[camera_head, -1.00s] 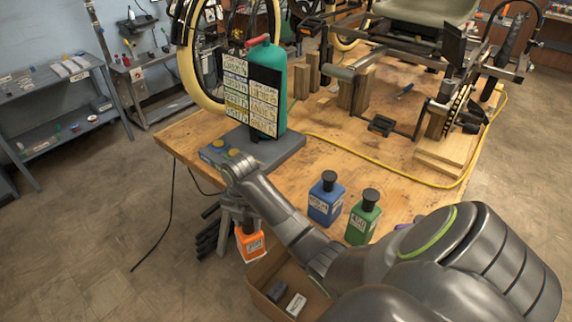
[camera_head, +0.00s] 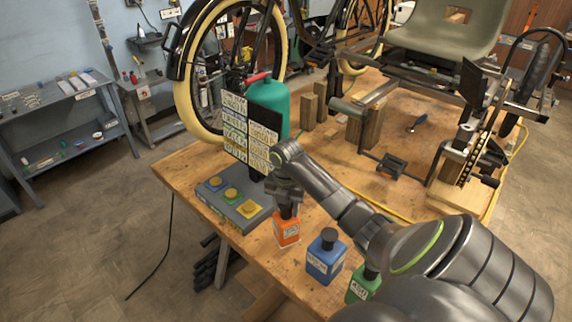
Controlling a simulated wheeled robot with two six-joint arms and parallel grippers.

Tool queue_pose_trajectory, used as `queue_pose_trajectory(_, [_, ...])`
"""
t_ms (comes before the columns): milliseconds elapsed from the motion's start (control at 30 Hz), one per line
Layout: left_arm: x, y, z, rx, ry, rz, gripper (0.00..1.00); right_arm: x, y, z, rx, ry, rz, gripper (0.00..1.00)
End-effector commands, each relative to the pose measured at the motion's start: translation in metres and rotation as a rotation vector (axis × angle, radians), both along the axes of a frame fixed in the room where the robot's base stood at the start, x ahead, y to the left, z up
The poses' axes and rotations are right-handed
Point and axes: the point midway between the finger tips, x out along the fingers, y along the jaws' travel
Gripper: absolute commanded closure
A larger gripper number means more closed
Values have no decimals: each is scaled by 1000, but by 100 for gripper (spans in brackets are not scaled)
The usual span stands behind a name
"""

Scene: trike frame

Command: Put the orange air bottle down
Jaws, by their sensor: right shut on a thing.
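The orange air bottle (camera_head: 287,230) is upright at the left front part of the wooden table, between the grey button box and the blue bottle. My right gripper (camera_head: 286,207) is shut on its dark top from above. The bottle's base looks at or very near the table top; I cannot tell whether it touches. My left gripper is not in view.
A blue bottle (camera_head: 325,256) and a green bottle (camera_head: 362,286) stand to the right, the green partly hidden by my arm. The grey box (camera_head: 224,208) with coloured buttons and a label board (camera_head: 249,130) stands left. A teal canister (camera_head: 271,104) is behind. A trike frame (camera_head: 400,100) fills the back.

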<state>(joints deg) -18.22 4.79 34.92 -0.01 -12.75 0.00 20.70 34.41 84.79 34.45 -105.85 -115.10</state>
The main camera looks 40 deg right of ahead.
Motion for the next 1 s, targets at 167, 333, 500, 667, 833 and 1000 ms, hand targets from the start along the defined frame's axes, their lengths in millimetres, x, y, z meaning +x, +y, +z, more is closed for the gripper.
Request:
queue_pose_trajectory(167, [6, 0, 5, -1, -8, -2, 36, 0, 1, -19, 1, 2, 0, 100])
queue_pose_trajectory(333, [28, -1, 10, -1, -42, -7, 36, 0, 0, -39, -1, 0, 0, 100])
queue_pose_trajectory(500, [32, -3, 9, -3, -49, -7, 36, 1, 0, -42, -2, -2, 1, 100])
queue_pose_trajectory(667, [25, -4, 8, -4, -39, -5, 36, 1, 0, -43, -2, -2, 1, 100])
queue_pose_trajectory(833, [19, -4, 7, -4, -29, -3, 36, 0, 0, -44, -1, -2, 1, 44])
queue_pose_trajectory(1000, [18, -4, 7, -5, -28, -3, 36, 0, 0, -44, -1, -2, 1, 37])
